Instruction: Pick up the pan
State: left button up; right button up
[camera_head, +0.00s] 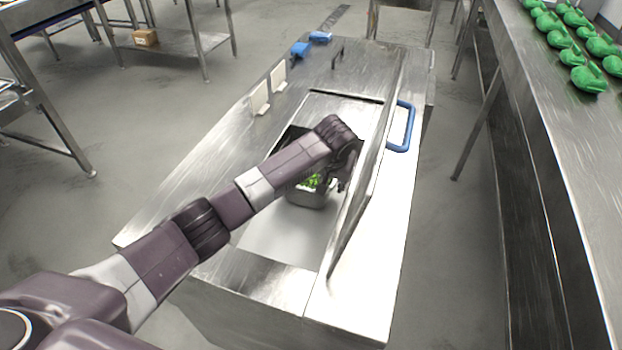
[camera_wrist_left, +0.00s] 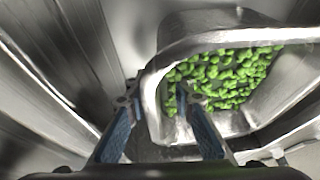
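The pan (camera_head: 306,199) is a steel container holding small green pieces (camera_head: 313,181). It sits in the recessed bay of the steel counter, partly hidden by my left arm. My left gripper (camera_head: 342,180) is at the pan's right side in the head view. In the left wrist view, its two blue fingers (camera_wrist_left: 157,101) stand apart on either side of the pan's near wall (camera_wrist_left: 153,112). One fingertip is inside over the green pieces and the other is outside. Contact with the wall cannot be made out. My right gripper is not in view.
A raised steel lid (camera_head: 364,197) with a blue handle (camera_head: 407,127) stands close right of my left gripper. White upright pieces (camera_head: 260,98) and blue items (camera_head: 300,49) are on the counter (camera_head: 190,182). Several green objects (camera_head: 588,79) lie on the right table.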

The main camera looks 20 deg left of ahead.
pick_arm(q)
jog(key=shift+f, duration=0.15)
dwell(0.3)
jog(key=shift+c, duration=0.5)
grip_shut()
jog(key=shift+w+d, duration=0.1)
jog(key=shift+w, duration=0.05)
